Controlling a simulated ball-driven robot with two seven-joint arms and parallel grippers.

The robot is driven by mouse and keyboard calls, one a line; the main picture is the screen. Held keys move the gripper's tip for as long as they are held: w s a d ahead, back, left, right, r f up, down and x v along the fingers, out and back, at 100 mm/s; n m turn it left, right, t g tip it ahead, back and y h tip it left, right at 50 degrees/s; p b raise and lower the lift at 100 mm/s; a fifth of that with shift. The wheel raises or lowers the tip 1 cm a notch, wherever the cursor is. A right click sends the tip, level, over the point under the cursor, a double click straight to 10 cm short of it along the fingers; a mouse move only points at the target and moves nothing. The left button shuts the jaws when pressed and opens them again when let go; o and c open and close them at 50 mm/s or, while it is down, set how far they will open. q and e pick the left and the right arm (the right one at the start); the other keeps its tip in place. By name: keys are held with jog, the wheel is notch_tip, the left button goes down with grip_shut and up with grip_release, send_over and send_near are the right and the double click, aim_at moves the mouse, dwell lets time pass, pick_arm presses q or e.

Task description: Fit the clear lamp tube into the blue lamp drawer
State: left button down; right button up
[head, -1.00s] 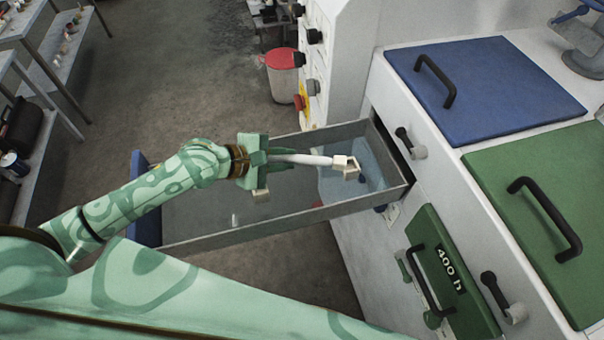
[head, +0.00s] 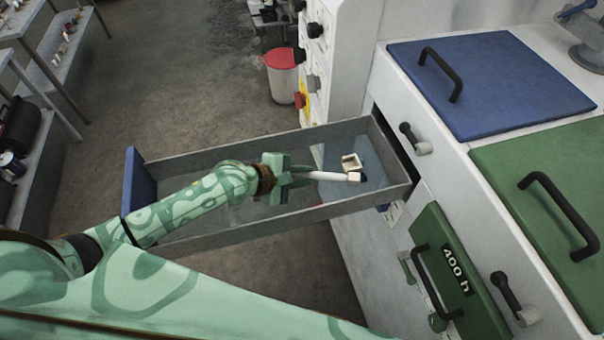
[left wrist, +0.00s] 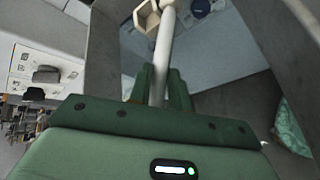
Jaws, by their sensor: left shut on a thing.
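The blue lamp drawer (head: 138,180) is pulled out, its blue front at the left and its grey walls running to the white cabinet. My left gripper (head: 302,177) is shut on the lamp tube (head: 328,176), a thin whitish rod, over the drawer's inside near its cabinet end. The tube points right, roughly along the drawer. A cream, hollow holder-like piece (head: 351,162) is beside the tube's far end; I cannot tell whether they touch. In the left wrist view the tube (left wrist: 162,55) runs up from between the fingers, with the cream piece (left wrist: 146,16) at its upper left. My right gripper is not in view.
A blue lid (head: 490,85) and a green lid (head: 550,195) with black handles lie on the cabinet top. A green "400 h" drawer front (head: 448,275) is at the lower right. A red-lidded bin (head: 281,75) stands behind; shelves are at the left.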

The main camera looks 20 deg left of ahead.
pick_arm(q)
jog(key=shift+f, duration=0.5)
jog(key=c, duration=1.3)
grip_release()
jog(key=shift+f, duration=0.1)
jog(key=shift+s+f, duration=0.15)
jog(key=shift+s, duration=0.05)
jog(key=shift+r, duration=0.4)
jog(key=r+p+v, duration=0.1)
jog(key=p+v, duration=0.1)
jog(key=v, duration=1)
jog(key=shift+w, duration=0.15)
